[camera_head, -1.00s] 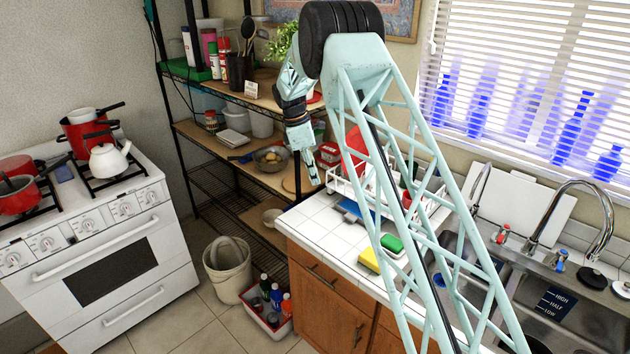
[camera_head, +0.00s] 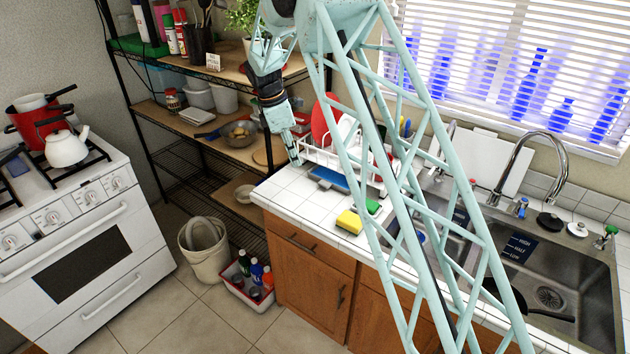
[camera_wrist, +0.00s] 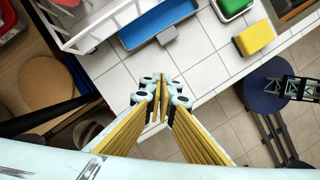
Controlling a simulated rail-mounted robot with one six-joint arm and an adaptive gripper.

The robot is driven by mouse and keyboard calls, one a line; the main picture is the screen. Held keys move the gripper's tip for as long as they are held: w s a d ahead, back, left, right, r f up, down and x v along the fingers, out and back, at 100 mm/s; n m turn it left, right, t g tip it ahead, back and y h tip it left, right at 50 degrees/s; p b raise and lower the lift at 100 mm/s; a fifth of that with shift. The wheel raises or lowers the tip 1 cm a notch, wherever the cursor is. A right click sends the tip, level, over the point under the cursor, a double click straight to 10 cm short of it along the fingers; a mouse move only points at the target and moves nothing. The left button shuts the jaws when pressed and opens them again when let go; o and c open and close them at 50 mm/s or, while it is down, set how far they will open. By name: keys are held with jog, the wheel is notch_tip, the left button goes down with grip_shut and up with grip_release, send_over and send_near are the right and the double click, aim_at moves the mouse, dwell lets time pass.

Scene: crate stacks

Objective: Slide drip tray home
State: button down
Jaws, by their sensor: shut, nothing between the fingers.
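The blue drip tray (camera_head: 328,178) lies on the white tiled counter, sticking out from the front of the white dish rack (camera_head: 345,168). In the wrist view the tray (camera_wrist: 158,22) has a grey tab at its near end, and its far part is cut off by the frame. My gripper (camera_head: 298,163) is at the counter's left end, beside the rack. In the wrist view my gripper (camera_wrist: 159,98) is shut and empty, its fingertips near the counter edge and apart from the tray's tab.
The sink (camera_head: 560,270) is farther right. A wire shelf unit (camera_head: 215,170) stands left of the counter. Bare tiles (camera_head: 290,200) lie in front of the tray.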

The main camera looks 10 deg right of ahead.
aim_at(326, 182)
jog(key=x, duration=0.9)
jog(key=shift+f, duration=0.3)
jog(key=d, duration=0.2)
jog(key=shift+d+f, duration=0.15)
jog(key=shift+d, duration=0.2)
jog(key=shift+d+f, duration=0.1)
jog(key=shift+d, duration=0.65)
jog(key=shift+d, duration=0.1)
jog(key=shift+d+p, duration=0.3)
jog(key=shift+d, duration=1.95)
